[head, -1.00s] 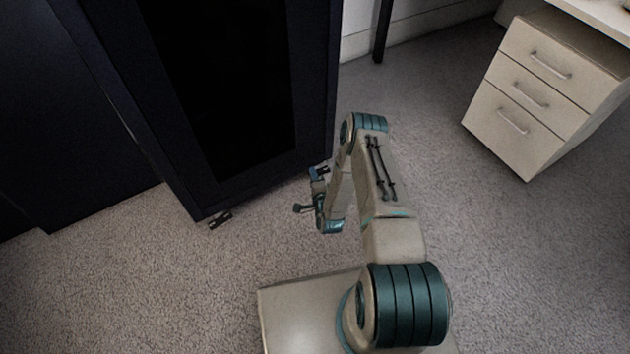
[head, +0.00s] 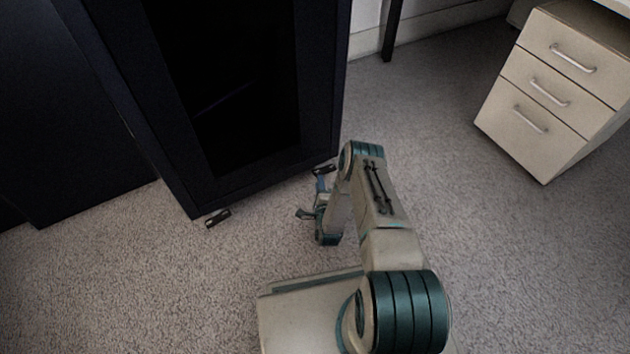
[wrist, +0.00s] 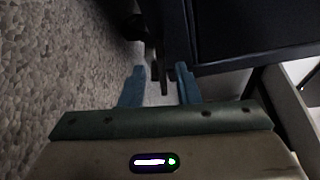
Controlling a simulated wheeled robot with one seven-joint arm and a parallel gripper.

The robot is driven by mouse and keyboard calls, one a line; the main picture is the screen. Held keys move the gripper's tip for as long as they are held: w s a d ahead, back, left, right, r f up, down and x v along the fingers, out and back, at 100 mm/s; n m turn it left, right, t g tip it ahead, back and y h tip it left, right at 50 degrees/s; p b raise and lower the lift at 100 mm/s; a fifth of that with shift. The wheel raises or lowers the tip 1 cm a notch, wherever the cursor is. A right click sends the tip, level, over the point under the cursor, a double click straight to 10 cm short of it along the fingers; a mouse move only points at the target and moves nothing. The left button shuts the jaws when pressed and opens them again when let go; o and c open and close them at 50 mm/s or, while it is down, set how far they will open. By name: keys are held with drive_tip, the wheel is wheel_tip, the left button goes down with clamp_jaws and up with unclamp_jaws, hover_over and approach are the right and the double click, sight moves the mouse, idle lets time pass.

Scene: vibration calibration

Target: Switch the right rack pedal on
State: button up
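The right rack pedal (head: 324,169) is a small dark tab low at the right front corner of the black rack (head: 265,182). My gripper (head: 311,199) is low over the carpet, just in front of this pedal. In the wrist view my gripper (wrist: 160,70) has its two blue fingers apart. A narrow dark piece (wrist: 155,72) shows between or just beyond the fingertips; it looks like the pedal, but I cannot tell whether they touch. Whether the pedal is on or off is too small to tell.
A second, left pedal (head: 217,218) sticks out at the rack's left front corner. A beige drawer cabinet (head: 550,95) stands at the right, and a dark leg (head: 391,30) at the back. The carpet (head: 430,120) between is clear.

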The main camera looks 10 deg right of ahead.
sight(324, 171)
drive_tip(key=shift+w+f+b, duration=0.15)
drive_tip(key=shift+w+b, duration=0.5)
drive_tip(key=shift+w, duration=1.5)
clamp_jaws()
drive_tip(key=shift+f, duration=0.1)
drive_tip(key=shift+f+n+t, duration=0.3)
drive_tip(key=shift+n, duration=0.5)
drive_tip(key=shift+s+a+f+n+t, duration=0.1)
drive_tip(key=shift+f+n+t, duration=0.15)
drive_tip(key=shift+n, duration=0.45)
drive_tip(key=shift+f+n+t, duration=0.15)
drive_tip(key=shift+n+t, duration=0.1)
drive_tip(key=shift+n, duration=0.45)
